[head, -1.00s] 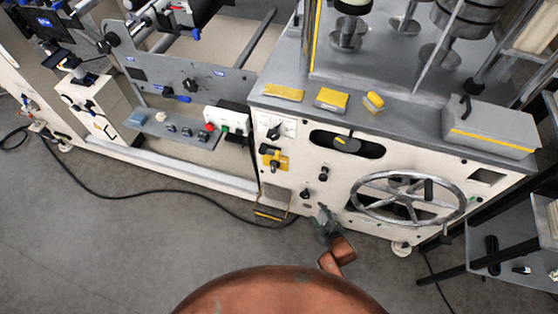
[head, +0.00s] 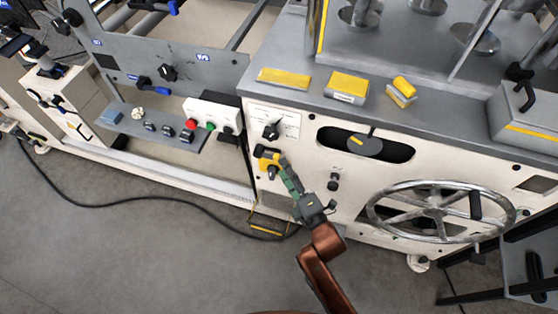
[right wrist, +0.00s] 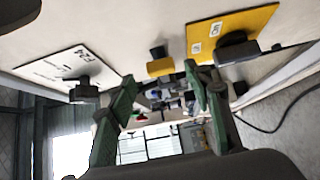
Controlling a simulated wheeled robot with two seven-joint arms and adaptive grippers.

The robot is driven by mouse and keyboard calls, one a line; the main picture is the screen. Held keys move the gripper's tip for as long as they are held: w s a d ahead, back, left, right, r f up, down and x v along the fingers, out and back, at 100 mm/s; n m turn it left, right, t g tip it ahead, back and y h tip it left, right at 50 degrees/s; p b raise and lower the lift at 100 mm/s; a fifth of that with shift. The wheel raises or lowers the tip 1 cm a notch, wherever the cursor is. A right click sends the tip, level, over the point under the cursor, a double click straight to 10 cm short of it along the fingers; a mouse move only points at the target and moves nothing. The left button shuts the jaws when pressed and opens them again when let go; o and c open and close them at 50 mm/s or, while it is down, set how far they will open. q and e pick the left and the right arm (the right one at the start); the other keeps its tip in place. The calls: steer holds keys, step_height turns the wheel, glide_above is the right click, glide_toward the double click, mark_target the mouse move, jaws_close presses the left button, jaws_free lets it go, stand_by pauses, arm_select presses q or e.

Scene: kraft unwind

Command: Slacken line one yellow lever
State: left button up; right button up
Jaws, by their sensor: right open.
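A yellow lever (head: 263,162) shows on the white machine front in the head view, partly hidden by my right gripper. In the right wrist view, a yellow block with a black end (right wrist: 159,66) stands out from the panel beside a yellow plate (right wrist: 262,22) with a black knob. My right gripper (head: 285,166) has green fingers and is at the right edge of the yellow parts. In the right wrist view its fingers (right wrist: 158,80) are apart, with the yellow block in line with the gap. Contact cannot be told. My left gripper is not in view.
A white plate with a black knob (head: 271,130) is just above. A small black knob (head: 334,182) and a large handwheel (head: 440,211) are to the right. A button box (head: 212,117) stands left. A yellow-edged step (head: 267,226) is below.

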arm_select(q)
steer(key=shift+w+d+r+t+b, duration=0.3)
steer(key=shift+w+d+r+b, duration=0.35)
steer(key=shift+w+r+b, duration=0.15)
arm_select(e)
steer(key=x, duration=0.4)
steer(key=shift+w+f, duration=0.1)
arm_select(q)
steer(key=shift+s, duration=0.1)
arm_select(e)
steer(key=shift+c, duration=0.5)
jaws_close()
